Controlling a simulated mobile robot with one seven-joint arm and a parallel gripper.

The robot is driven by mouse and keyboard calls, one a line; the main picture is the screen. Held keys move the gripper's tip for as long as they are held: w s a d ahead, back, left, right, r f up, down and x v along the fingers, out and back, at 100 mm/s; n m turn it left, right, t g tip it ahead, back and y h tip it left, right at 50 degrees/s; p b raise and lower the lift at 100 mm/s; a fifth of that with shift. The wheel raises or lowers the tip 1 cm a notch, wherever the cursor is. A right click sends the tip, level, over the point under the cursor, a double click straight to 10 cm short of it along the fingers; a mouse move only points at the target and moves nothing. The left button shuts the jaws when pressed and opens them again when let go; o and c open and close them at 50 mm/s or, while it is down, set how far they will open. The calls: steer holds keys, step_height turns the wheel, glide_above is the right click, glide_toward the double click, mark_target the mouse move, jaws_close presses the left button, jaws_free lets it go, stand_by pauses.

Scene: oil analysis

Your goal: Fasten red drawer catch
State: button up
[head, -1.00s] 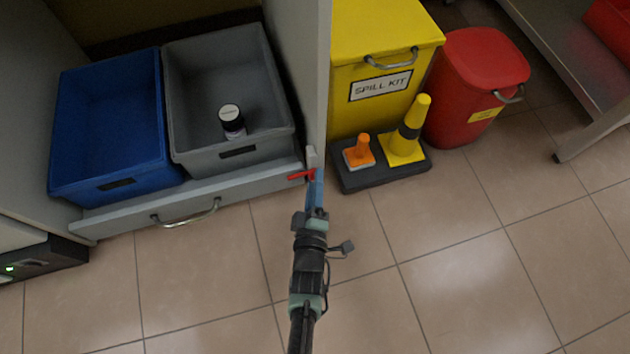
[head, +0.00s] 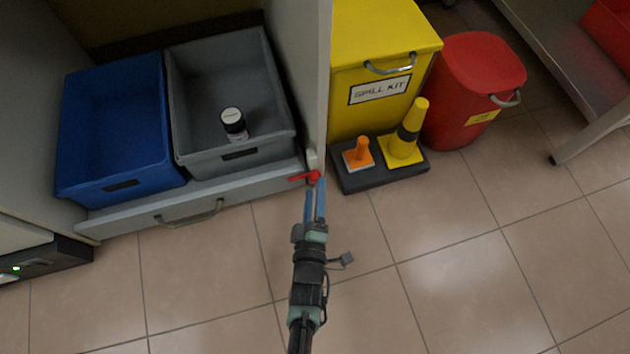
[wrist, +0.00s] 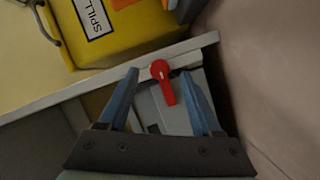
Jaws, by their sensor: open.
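The red drawer catch (head: 305,177) sits at the right end of the grey drawer front (head: 150,211), by the cabinet's side panel. Its lever points left across the drawer front in the head view. In the wrist view the red catch (wrist: 164,82) lies between my fingertips, its round knob toward the panel edge and its lever pointing down toward my palm. My gripper (head: 315,192) is open, with its blue fingers just in front of the catch. In the wrist view my gripper (wrist: 160,74) shows a gap on both sides of the catch.
The drawer holds a blue bin (head: 118,183) and a grey bin (head: 205,160) with a dark, white-capped bottle (head: 234,125). Right of the panel stand a yellow spill kit box (head: 350,117), a yellow cone (head: 402,145) and a red bin (head: 465,75). The front floor is clear.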

steer(key=s+r+p, duration=0.1)
steer(key=s+p, duration=0.3)
steer(key=s, duration=0.6)
steer(key=shift+s+a+r+p, duration=0.15)
steer(key=shift+s+a+p, duration=0.05)
steer(key=shift+a+p, duration=0.1)
